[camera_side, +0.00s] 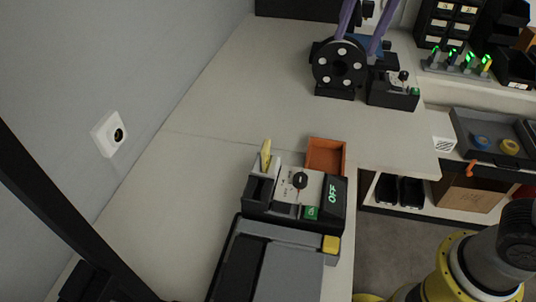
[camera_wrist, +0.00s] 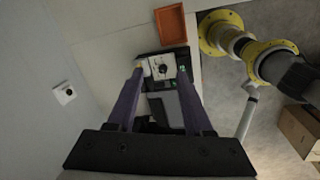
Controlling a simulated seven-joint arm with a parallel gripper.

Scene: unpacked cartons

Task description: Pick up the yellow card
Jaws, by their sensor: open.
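The yellow card (camera_side: 266,154) stands upright in a slot at the back left of a black control box (camera_side: 300,193) with a dial and an OFF display. Its lower part is hidden in the slot. In the wrist view a small yellowish spot, seemingly the card (camera_wrist: 139,65), shows by the left fingertip. My gripper (camera_side: 357,44) has two purple fingers, entering from the top of the side view. It is open and empty, apart from the card. In the wrist view the box (camera_wrist: 161,68) shows between the fingertips of my gripper (camera_wrist: 160,72), farther below.
An orange tray (camera_side: 326,156) sits just behind the box. A grey machine with a yellow button (camera_side: 331,244) adjoins its front. A black reel device (camera_side: 340,66) stands farther back. The table between (camera_side: 245,95) is clear. A wall runs along the left.

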